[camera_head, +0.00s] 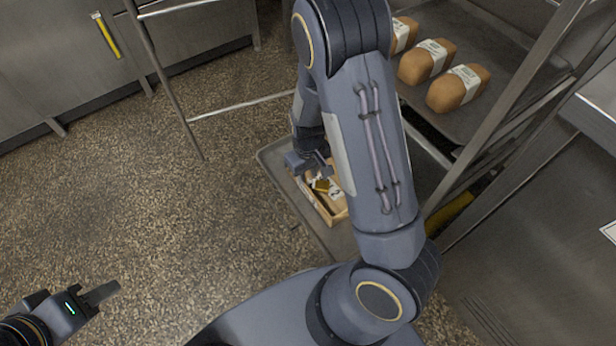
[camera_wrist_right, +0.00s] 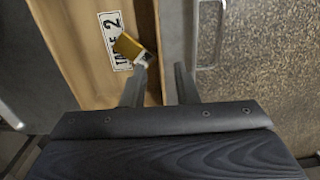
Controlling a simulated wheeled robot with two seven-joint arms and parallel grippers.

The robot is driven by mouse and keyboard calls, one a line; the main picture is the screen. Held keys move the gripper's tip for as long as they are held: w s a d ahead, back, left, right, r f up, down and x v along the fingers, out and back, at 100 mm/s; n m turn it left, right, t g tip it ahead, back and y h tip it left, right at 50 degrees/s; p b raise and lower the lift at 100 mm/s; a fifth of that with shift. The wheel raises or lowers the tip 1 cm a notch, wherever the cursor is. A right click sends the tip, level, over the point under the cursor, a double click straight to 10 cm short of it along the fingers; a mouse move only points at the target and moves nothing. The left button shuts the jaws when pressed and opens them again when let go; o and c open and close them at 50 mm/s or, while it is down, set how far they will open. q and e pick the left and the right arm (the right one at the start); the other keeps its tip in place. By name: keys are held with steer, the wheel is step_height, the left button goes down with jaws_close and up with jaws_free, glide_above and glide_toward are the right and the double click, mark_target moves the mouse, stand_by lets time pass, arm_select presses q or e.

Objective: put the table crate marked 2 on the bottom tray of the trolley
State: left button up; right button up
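The table crate (camera_head: 335,217) is a small wooden box resting on the grey bottom tray (camera_head: 272,153) of the trolley, partly hidden by my right arm. In the right wrist view the crate (camera_wrist_right: 75,55) carries a white label (camera_wrist_right: 112,38) marked 2. A yellow item with a white part (camera_wrist_right: 130,47) lies in it. My right gripper (camera_wrist_right: 160,75) is open at the crate's side wall, one finger inside the wall and the other outside, with a gap showing. It also shows in the head view (camera_head: 312,168). My left gripper (camera_head: 103,292) is far from the crate, over the floor; its opening is unclear.
Several labelled loaves (camera_head: 428,62) sit on an upper trolley tray (camera_head: 480,40). Trolley uprights (camera_head: 520,80) stand on the right and at the back left (camera_head: 165,80). Steel cabinets (camera_head: 60,60) line the back. The speckled floor (camera_head: 190,225) left of the trolley is clear.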

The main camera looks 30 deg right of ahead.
steer(key=shift+r, duration=0.95)
steer(key=s+a+r+m+t+y, duration=0.1)
steer(key=s+r+y, duration=0.15)
steer(key=r, duration=0.45)
steer(key=s+a+r+m+t+y, duration=0.1)
steer(key=s+a+r, duration=0.15)
steer(key=r, duration=0.45)
steer(key=s+r+t, duration=0.3)
steer(key=s+r, duration=0.6)
steer(key=s, duration=0.3)
steer(key=shift+a+m+t, duration=0.3)
steer(key=shift+m, duration=0.1)
